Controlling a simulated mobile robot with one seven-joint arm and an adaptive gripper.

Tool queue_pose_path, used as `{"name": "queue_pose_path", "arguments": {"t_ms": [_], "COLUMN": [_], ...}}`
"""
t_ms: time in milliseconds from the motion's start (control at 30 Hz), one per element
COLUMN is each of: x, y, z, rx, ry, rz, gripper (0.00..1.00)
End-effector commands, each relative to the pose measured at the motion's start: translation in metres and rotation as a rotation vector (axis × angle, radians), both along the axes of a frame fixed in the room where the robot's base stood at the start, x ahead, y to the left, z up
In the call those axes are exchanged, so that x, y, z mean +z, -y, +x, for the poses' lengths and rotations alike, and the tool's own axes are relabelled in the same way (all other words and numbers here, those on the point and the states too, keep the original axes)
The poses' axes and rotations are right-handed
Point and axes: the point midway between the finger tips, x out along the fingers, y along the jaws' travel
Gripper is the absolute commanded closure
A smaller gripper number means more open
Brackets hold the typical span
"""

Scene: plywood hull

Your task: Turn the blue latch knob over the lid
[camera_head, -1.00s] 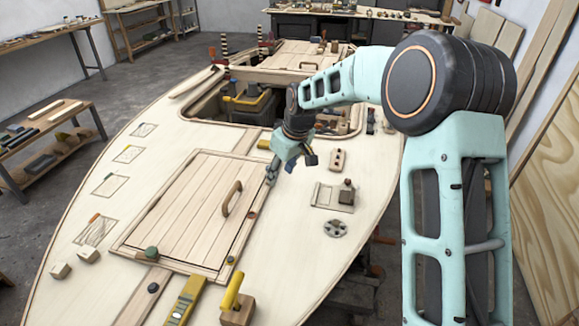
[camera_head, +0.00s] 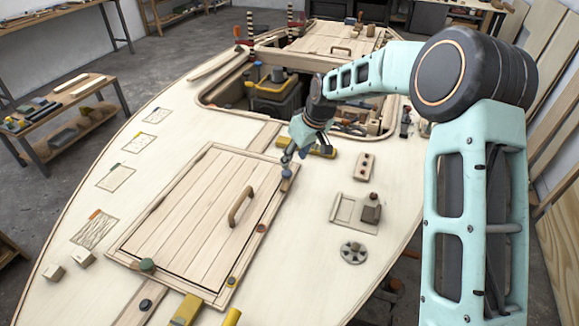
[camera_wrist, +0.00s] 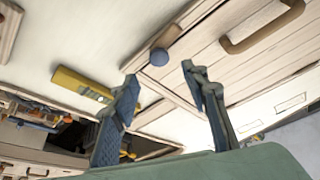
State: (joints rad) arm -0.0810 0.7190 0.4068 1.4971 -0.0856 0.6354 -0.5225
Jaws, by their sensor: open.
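The blue latch knob (camera_head: 287,174) sits at the lid's upper right corner in the head view. In the wrist view the blue knob (camera_wrist: 159,57) is round, with a short brown wooden bar (camera_wrist: 168,36) beside it along the lid's edge. I cannot tell how far the bar overlaps the lid. The lid (camera_head: 190,215) is pale planking, lying flat in its frame, with a curved wooden handle (camera_head: 241,207). My gripper (camera_wrist: 160,77) is open and empty. Its fingers flank the knob in the wrist view, apparently short of it. In the head view my gripper (camera_head: 288,158) is just above the knob.
A yellow block (camera_head: 321,151) lies close behind my gripper. Beyond is an open hatch with a dark toolbox (camera_head: 275,92). The deck to the right holds small fittings.

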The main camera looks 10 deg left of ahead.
Motion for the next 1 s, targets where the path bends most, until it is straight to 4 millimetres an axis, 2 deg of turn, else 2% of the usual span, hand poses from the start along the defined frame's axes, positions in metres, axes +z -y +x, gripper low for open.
{"name": "queue_pose_path", "arguments": {"t_ms": [200, 400, 567, 833, 1000], "x": [-0.039, -0.061, -0.069, -0.070, -0.070], "y": [-0.013, -0.021, -0.022, -0.023, -0.023], "z": [0.010, 0.016, 0.018, 0.018, 0.018], "rx": [0.000, 0.000, -0.001, -0.001, -0.001], "ry": [-0.001, 0.001, 0.001, 0.002, 0.002], "rz": [0.000, -0.001, -0.001, 0.000, 0.000], "gripper": [0.59, 0.59, 0.59, 0.59, 0.76]}}
